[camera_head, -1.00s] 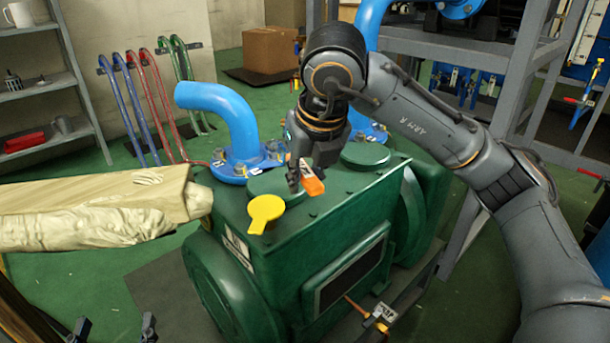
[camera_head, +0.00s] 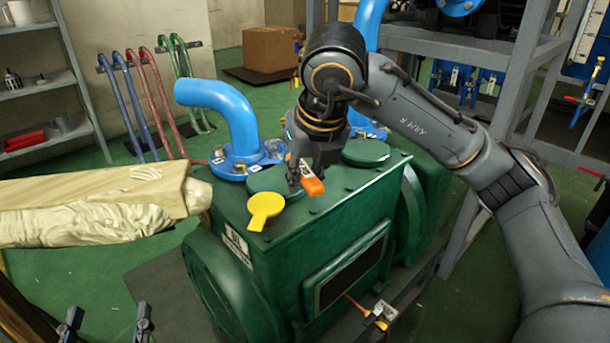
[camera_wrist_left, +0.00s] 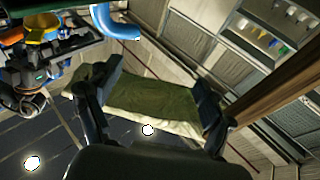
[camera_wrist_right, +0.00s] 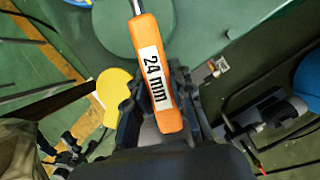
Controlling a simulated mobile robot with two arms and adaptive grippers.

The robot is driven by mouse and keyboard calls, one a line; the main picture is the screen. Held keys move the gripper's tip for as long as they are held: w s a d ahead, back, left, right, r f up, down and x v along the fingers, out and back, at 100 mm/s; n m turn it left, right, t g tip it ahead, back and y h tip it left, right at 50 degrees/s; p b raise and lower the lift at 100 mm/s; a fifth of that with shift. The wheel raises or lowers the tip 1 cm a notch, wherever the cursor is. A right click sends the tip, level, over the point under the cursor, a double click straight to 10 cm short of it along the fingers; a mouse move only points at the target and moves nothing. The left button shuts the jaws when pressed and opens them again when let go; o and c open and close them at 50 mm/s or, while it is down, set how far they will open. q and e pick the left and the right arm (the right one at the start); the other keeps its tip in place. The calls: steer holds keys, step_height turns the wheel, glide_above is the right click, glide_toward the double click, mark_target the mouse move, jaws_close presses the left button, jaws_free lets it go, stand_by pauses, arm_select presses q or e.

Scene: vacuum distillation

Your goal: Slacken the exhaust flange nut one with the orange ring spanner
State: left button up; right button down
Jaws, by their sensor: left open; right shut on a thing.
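My right gripper (camera_head: 303,178) is shut on the orange spanner (camera_head: 312,184) above the top of the green pump (camera_head: 345,215). In the right wrist view the orange handle (camera_wrist_right: 158,75), marked "24 mm", lies between the fingers, and its metal shank runs out of the top edge. The spanner's ring end is hidden. A blue elbow pipe rises from a blue flange (camera_head: 240,162) with several nuts, left of my right gripper. A second blue flange is partly hidden behind my right arm. I cannot tell which nut is number one. My left gripper (camera_head: 106,325) is open and empty at the lower left.
A yellow paddle-shaped piece (camera_head: 265,209) is at the pump's near top edge. A pale carved, draped block (camera_head: 95,210) juts in from the left beside the pump. A grey rack (camera_head: 470,60) stands behind my right arm. Green floor is open behind the pump.

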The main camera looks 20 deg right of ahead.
steer(key=shift+f, duration=0.2)
arm_select(q)
steer(key=shift+s+d+r+t+h+b, duration=0.1)
steer(key=shift+s+r+t+h+b, duration=0.15)
steer(key=shift+s+r+t, duration=0.45)
steer(key=shift+s+a+r+t+h+b, duration=0.15)
steer(key=shift+r+t, duration=0.3)
steer(key=shift+r, duration=0.55)
steer(key=shift+s+d+r+t+h+b, duration=0.15)
steer(key=shift+s+r+t+h+b, duration=0.15)
steer(key=shift+r+t, duration=0.4)
arm_select(e)
steer(key=shift+f, duration=0.55)
arm_select(q)
steer(key=shift+r, duration=0.2)
arm_select(e)
steer(key=shift+d, duration=0.15)
steer(key=shift+d, duration=0.1)
arm_select(q)
steer(key=shift+s+r+t+h+b, duration=0.25)
steer(key=shift+s+r+t, duration=0.25)
steer(key=shift+s+r, duration=0.15)
steer(key=shift+s+r+t+h+b, duration=0.1)
steer(key=shift+s+r+t+h, duration=0.15)
steer(key=shift+s+r+t, duration=0.4)
arm_select(e)
steer(key=shift+d+n+y, duration=0.3)
steer(key=shift+d+n, duration=0.5)
steer(key=shift+d, duration=0.25)
